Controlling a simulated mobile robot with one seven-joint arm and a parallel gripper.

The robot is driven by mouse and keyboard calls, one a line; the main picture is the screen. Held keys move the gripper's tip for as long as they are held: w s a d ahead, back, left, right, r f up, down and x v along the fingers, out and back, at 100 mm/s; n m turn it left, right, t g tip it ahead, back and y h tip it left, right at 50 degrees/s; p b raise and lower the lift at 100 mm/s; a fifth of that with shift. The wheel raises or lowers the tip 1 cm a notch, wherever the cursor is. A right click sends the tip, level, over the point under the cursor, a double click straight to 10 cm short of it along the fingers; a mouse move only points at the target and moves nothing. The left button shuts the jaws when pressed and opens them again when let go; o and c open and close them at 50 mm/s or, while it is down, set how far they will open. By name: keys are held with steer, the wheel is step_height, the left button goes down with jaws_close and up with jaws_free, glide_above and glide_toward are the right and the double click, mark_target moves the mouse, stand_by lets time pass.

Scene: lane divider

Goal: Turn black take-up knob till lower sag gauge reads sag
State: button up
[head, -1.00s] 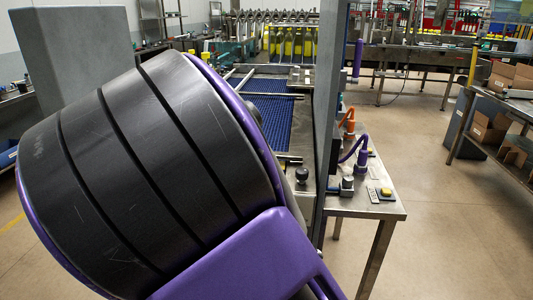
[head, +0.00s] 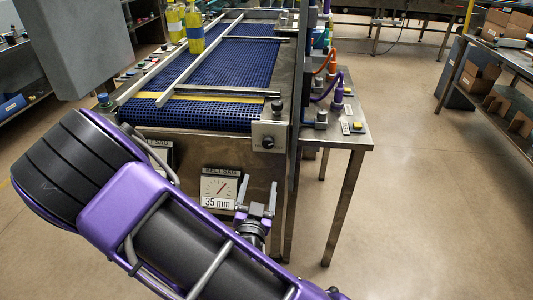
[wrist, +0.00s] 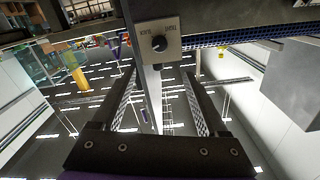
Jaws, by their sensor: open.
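The black take-up knob (head: 267,142) sits on a pale plate at the near right corner of the conveyor. In the wrist view the knob (wrist: 159,43) is ahead of the fingers, on a plate with small upside-down lettering. The lower sag gauge (head: 219,188), labelled BELT SAG, has a dial with a red needle and reads 35 mm. A second BELT SAG gauge (head: 160,148) is mostly hidden behind my arm. My gripper (head: 257,188) is open and empty, pointing up, below the knob and right of the lower gauge. Its two fingers (wrist: 160,85) are apart and not touching the knob.
A blue mesh belt (head: 215,75) with metal rails and yellow bottles (head: 195,38) lies behind the knob. A dark post (head: 297,120) rises just right of the knob. A steel side table (head: 345,135) with fittings stands further right. The floor at right is clear.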

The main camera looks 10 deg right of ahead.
mark_target(268, 144)
steer(key=b+x, duration=0.2)
steer(key=x, duration=1.4)
steer(key=shift+c, duration=0.3)
jaws_close()
